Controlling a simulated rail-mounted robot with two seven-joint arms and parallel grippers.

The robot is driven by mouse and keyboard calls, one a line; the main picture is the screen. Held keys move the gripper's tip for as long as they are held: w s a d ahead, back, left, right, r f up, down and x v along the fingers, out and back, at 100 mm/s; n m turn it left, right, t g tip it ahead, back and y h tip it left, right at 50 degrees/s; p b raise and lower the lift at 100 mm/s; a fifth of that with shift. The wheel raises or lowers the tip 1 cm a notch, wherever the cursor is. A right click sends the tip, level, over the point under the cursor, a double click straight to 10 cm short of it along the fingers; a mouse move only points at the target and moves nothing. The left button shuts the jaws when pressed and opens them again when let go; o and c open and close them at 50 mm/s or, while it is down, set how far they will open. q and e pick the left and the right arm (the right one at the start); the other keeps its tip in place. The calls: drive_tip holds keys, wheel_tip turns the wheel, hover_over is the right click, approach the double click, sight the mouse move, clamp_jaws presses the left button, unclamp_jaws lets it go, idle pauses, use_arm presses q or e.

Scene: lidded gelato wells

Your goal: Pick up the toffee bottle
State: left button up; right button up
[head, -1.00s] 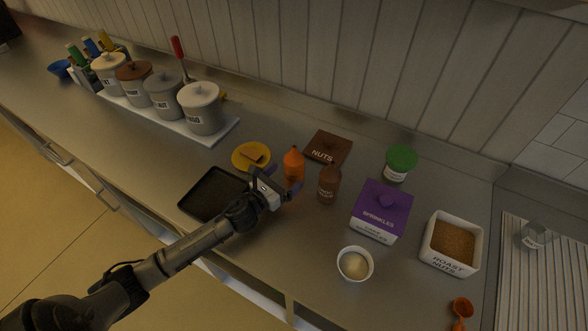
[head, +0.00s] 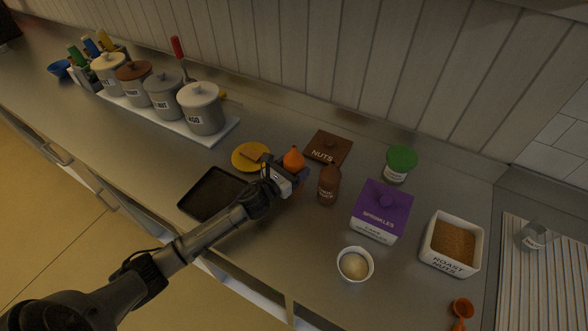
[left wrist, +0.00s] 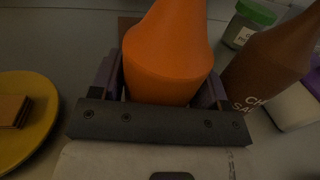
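The orange bottle (head: 294,160), which I take to be the toffee bottle, stands upright on the steel counter between the yellow plate and a brown sauce bottle (head: 328,184). No label on it shows. My left gripper (head: 296,178) is low at its near side. In the left wrist view the orange bottle (left wrist: 168,55) stands between the two purple-grey fingers (left wrist: 160,85), one on each side, with a slim gap on the left. The fingers look open around it; the bottle partly hides the fingertips. The brown bottle (left wrist: 272,58) is close beside the right finger. My right gripper is not in view.
A yellow plate (head: 239,163) with a brown piece is at left, a black tray (head: 197,205) beside my arm. A brown nuts lid (head: 330,146), green-lidded tub (head: 400,163) and purple sprinkles box (head: 382,208) stand behind and right. A white bowl (head: 343,272) is in front.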

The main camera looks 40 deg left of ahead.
use_arm(q)
drive_tip(key=c, duration=0.5)
